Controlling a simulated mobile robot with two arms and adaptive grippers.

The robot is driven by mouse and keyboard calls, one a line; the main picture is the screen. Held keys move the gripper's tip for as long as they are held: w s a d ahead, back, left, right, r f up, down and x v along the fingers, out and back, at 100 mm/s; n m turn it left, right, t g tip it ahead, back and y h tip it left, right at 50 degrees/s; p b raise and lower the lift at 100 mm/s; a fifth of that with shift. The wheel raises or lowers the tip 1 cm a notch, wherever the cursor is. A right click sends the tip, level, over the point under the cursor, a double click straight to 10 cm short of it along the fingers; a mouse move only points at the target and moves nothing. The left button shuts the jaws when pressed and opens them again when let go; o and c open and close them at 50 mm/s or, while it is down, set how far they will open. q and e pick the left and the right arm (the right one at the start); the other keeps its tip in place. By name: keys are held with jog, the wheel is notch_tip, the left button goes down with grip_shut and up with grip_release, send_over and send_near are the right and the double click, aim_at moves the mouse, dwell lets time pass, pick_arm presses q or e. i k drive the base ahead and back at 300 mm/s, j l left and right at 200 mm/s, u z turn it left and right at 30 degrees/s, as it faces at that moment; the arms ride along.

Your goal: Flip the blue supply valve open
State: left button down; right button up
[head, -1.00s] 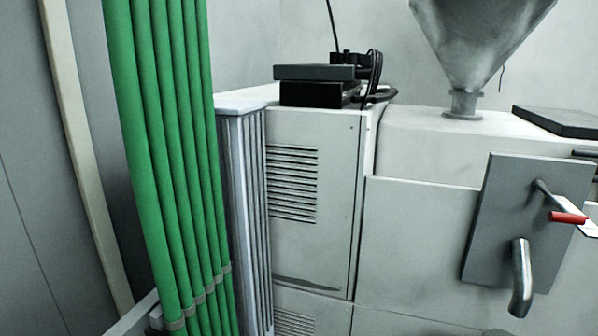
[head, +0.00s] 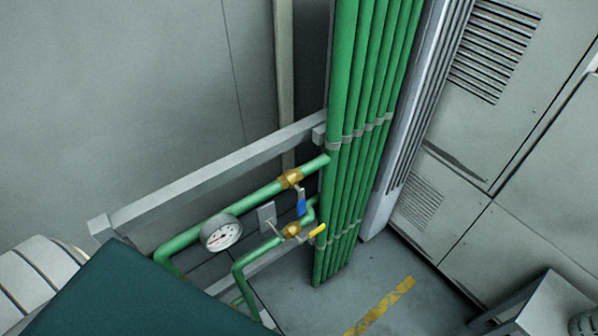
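The blue supply valve handle (head: 301,206) is on a brass valve body (head: 290,179) in the upper green pipe (head: 252,199), near the middle of the head view. The blue handle hangs down, crosswise to the sloping pipe. A second brass valve (head: 290,230) with a yellow handle (head: 318,231) sits just below on a lower green pipe; its handle points right. A round white gauge (head: 221,232) is on the upper pipe to the left. Neither of my grippers is in view.
A bundle of green vertical pipes (head: 350,160) stands right of the valves. A dark teal surface (head: 140,295) fills the lower left. Grey vented cabinets (head: 492,50) stand at right. Floor with a yellow stripe (head: 383,305) shows below.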

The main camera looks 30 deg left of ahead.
aim_at(301, 203)
jog(key=u, duration=0.75)
